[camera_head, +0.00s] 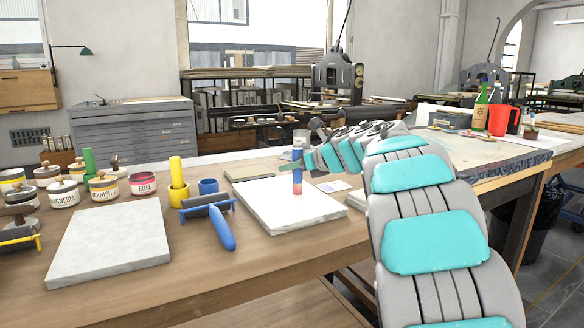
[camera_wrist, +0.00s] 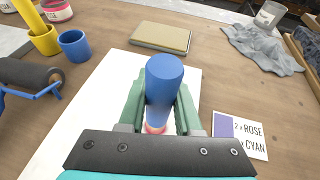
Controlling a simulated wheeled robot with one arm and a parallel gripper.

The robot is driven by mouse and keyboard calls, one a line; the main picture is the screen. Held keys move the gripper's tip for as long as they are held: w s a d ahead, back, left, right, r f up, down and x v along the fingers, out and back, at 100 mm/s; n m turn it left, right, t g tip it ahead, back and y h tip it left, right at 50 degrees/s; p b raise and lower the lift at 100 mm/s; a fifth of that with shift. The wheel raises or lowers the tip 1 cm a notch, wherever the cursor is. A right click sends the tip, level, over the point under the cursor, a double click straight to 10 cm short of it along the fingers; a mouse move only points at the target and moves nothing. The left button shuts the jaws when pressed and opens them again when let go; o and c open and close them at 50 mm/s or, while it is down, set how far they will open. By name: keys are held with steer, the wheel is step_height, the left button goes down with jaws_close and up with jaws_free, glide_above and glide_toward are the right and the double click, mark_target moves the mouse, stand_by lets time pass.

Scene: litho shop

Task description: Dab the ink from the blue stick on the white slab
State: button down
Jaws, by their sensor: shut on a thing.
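My gripper (camera_head: 299,164) is shut on the blue stick (camera_head: 297,178) over the right-hand white slab (camera_head: 265,212). The stick is upright, with a pink-red lower end. In the wrist view the blue stick (camera_wrist: 164,75) stands between the green fingers of my gripper (camera_wrist: 160,100); its round blue top faces the camera and pink shows low down, partly hidden by the gripper. The lower end looks on or just above the slab; I cannot tell whether it touches. The slab (camera_wrist: 85,120) looks white around it, with no clear ink mark visible.
A second pale slab (camera_head: 112,240) lies left. A blue-handled roller (camera_head: 218,222), yellow cup (camera_head: 178,193) and blue cup (camera_head: 208,187) stand between. Ink cans, including a ROSE can (camera_head: 142,184), are behind. A card (camera_wrist: 242,138) reads ROSE and CYAN beside a purple swatch.

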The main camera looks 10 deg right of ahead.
stand_by(0.5)
step_height(320, 180, up, 7)
steer(key=p, duration=0.5)
stand_by(0.3)
